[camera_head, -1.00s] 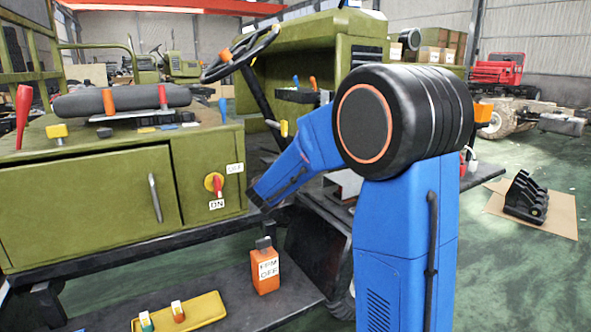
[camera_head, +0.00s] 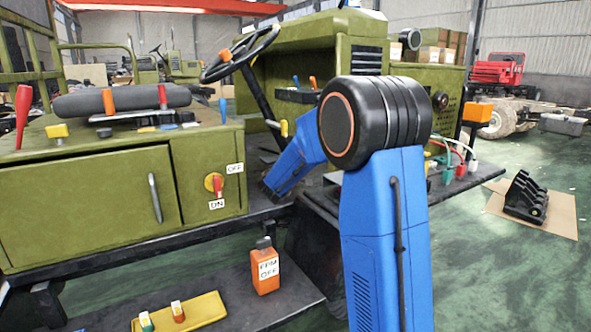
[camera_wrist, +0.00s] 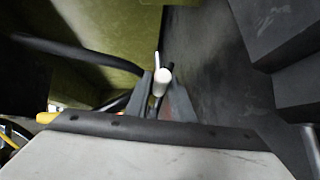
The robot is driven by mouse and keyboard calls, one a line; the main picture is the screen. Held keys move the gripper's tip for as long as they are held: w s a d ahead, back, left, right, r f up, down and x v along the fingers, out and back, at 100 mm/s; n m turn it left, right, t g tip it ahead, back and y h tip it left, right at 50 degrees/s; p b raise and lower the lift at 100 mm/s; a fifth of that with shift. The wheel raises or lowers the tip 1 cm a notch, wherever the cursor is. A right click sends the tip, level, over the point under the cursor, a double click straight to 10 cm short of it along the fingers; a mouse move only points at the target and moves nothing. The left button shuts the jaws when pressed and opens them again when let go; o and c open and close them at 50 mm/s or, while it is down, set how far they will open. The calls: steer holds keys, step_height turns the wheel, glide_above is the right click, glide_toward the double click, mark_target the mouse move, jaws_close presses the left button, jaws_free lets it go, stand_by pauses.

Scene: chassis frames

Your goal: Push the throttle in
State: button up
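I cannot tell for sure which part is the throttle. In the wrist view, a pale round-ended knob or rod (camera_wrist: 162,82) shows between the two grey fingers of my gripper (camera_wrist: 161,90). The fingers stand apart on either side of it. I cannot tell whether they touch it. A thin white rod and a dark rod show just beyond it. In the head view, my blue arm reaches down and left beneath the steering wheel (camera_head: 240,55), and my fingertips are hidden.
A yellow lever (camera_head: 284,128) stands near the steering column. The green cabinet (camera_head: 90,200) carries a red switch (camera_head: 214,184). An orange bottle (camera_head: 265,266) and yellow tray (camera_head: 195,312) sit on the low shelf. Cables with clamps (camera_head: 450,160) lie right of my arm.

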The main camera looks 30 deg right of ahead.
jaws_close()
steer(key=shift+d, duration=1.5)
steer(key=o, duration=0.5)
jaws_free()
steer(key=v, duration=1.7)
steer(key=shift+a, duration=0.2)
